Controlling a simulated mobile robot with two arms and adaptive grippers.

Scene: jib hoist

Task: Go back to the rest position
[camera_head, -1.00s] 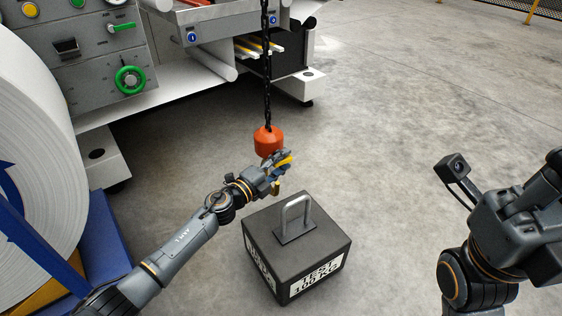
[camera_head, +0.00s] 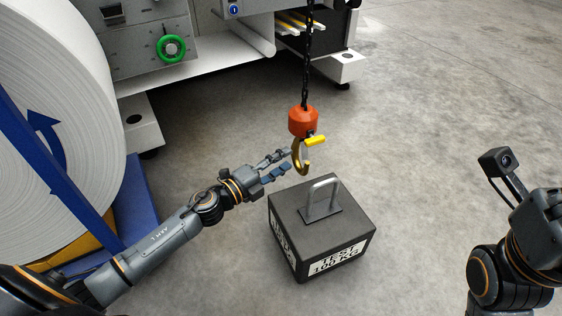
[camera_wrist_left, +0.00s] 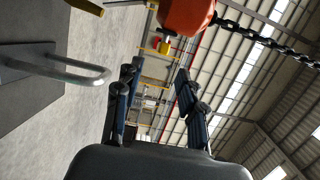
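My left gripper (camera_head: 277,166) is open and empty, just left of the hook (camera_head: 301,158) in the head view. The brass hook with its yellow latch hangs from an orange block (camera_head: 303,121) on a black chain (camera_head: 308,60). The hook is above and behind the dark test weight (camera_head: 322,228), whose steel handle (camera_head: 321,198) stands up and is apart from the hook. In the left wrist view, the two fingers (camera_wrist_left: 156,95) are spread with nothing between them. The orange block (camera_wrist_left: 187,14) and the handle (camera_wrist_left: 80,72) also show there. My right arm is at the right edge; its fingers are out of view.
A machine with a green handwheel (camera_head: 171,48) and a large white paper roll (camera_head: 70,120) in a blue frame (camera_head: 136,205) stand at the left and back. The concrete floor (camera_head: 430,130) to the right is open.

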